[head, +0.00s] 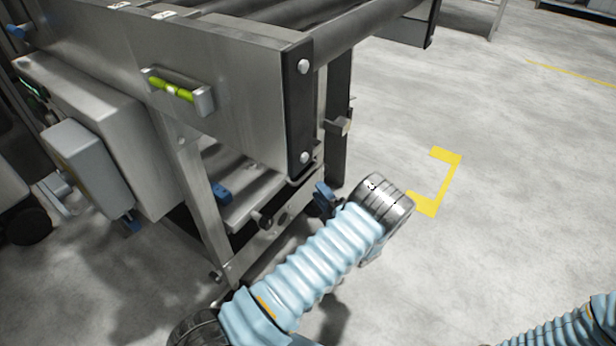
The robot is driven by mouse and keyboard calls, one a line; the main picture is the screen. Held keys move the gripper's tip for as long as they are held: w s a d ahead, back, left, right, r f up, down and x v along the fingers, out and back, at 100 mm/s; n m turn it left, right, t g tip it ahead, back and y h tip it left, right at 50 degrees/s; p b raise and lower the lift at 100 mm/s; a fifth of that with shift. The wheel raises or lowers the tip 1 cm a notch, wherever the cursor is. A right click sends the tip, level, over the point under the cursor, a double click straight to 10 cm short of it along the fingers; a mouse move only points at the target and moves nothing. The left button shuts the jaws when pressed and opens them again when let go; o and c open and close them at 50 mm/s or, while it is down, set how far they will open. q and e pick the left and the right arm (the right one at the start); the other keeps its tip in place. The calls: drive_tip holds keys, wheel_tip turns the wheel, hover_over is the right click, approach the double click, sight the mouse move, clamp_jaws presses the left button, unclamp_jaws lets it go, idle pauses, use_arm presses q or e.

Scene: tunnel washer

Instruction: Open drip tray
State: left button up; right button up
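A low metal tray-like part (250,185) sits under the conveyor frame. It has a front bar (262,248) with a dark round knob (263,221); I take this as the drip tray, and it looks pushed in under the frame. My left arm, in a light blue sleeve, crosses in front of the bar's right part.
The steel conveyor side panel (230,85) with a green level handle (172,87) overhangs the tray. Grey boxes (88,165) hang at the left. A dark leg (338,140) stands at the corner. The floor at the right is clear, with a yellow corner mark (446,185).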

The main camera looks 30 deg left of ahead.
use_arm(q)
drive_tip(key=x, duration=0.7)
drive_tip(key=shift+c, duration=0.3)
clamp_jaws()
